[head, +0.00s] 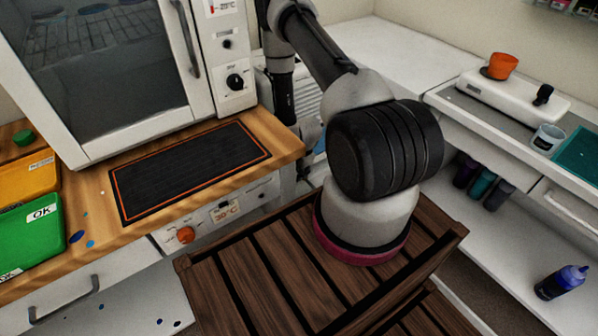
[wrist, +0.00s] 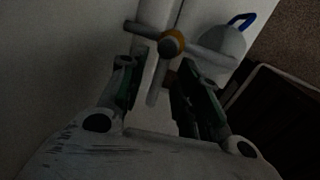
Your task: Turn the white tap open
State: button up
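The white tap (wrist: 153,88) shows in the dim wrist view as a pale cross-shaped handle with an orange-brown hub (wrist: 173,42). Its spokes point left, right and down. My gripper (wrist: 163,68) is open, one dark finger on each side of the lower spoke, with a gap between them. I cannot tell whether either finger touches the tap. In the head view my arm hides the gripper, and I do not see the tap there.
A grey rounded thing with a blue handle (wrist: 238,22) is beside the tap. A dark wooden slatted top (head: 265,290) stands in front of the wooden counter (head: 100,230). An oven (head: 110,75) and a dark mat (head: 190,170) are at left.

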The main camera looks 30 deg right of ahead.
grip_shut()
